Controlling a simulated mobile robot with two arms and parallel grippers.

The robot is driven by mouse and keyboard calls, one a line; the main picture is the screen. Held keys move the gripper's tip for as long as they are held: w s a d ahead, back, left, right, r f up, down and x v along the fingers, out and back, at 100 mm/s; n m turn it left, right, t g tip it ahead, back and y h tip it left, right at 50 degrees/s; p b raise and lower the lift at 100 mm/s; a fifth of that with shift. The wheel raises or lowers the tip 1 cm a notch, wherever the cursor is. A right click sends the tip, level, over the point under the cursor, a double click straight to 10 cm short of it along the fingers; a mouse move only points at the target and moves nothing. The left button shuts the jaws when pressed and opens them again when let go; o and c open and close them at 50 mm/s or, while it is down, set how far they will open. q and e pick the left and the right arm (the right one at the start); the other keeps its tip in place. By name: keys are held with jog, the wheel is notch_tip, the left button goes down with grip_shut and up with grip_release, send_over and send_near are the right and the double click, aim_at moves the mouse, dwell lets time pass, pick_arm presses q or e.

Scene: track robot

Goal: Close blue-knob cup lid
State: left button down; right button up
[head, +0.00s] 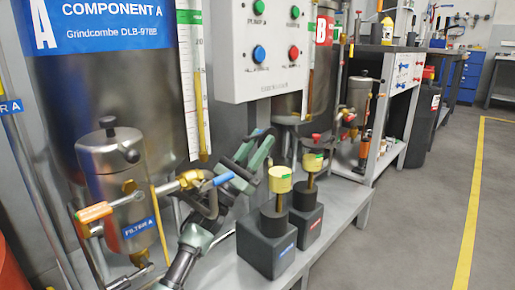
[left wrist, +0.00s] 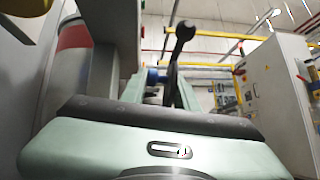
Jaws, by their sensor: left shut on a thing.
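My left gripper (head: 258,146), green and dark, is in the middle of the head view, in front of the steel tank and below the control box. Its fingers point up and to the right. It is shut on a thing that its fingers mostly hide. My right gripper is not in view.
The control box (head: 262,50) hangs above.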

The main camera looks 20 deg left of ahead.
pick_arm(q)
jog(key=m+g+h, duration=0.1)
jog(key=m+g+h+b, duration=0.1)
jog(key=m, duration=0.1)
jog(key=shift+a+r+m+h, duration=0.1)
jog(key=shift+a+m+h, duration=0.05)
jog(key=shift+m+h, duration=0.15)
jog(key=c, duration=1.2)
grip_release()
jog(key=shift+s, duration=0.1)
